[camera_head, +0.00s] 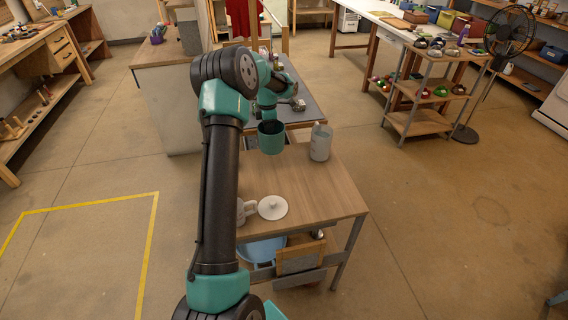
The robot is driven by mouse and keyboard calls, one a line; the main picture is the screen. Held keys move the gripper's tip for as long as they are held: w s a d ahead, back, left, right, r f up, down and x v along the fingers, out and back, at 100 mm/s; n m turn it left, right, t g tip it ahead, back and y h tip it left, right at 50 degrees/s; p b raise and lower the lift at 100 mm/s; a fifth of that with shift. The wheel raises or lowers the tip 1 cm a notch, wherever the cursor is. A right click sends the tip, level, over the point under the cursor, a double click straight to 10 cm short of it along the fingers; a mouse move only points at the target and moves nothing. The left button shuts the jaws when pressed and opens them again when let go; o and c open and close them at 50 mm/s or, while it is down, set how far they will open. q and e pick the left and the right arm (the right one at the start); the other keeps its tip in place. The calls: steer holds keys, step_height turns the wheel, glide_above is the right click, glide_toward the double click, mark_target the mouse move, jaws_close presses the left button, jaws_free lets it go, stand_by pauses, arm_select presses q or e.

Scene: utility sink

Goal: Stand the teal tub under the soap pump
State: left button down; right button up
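The teal tub (271,139) is upright with its dark open mouth facing up, near the back edge of the wooden table. The wrist of my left arm is just above and behind it. The fingers of my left gripper (268,116) are not clear, so I cannot tell whether they hold the tub, or whether the tub touches the table. A pale grey bottle (320,145) with a small top, which looks like the soap pump, stands to the right of the tub, apart from it. My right gripper is not in view.
On the wooden table (325,190), a white round lid-like piece with a knob (272,208) and a white mug-like thing (246,209) lie near the front left. The table's right part is clear. A grey surface (305,111) adjoins behind. A blue basin (262,250) sits below.

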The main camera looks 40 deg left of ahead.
arm_select(q)
steer(key=shift+s+a, duration=0.1)
steer(key=shift+f, duration=2)
steer(key=shift+f, duration=2)
steer(key=shift+f, duration=0.1)
steer(key=c, duration=1.4)
jaws_free()
steer(key=shift+o, duration=0.2)
step_height(320, 180, up, 12)
steer(key=shift+a, duration=0.2)
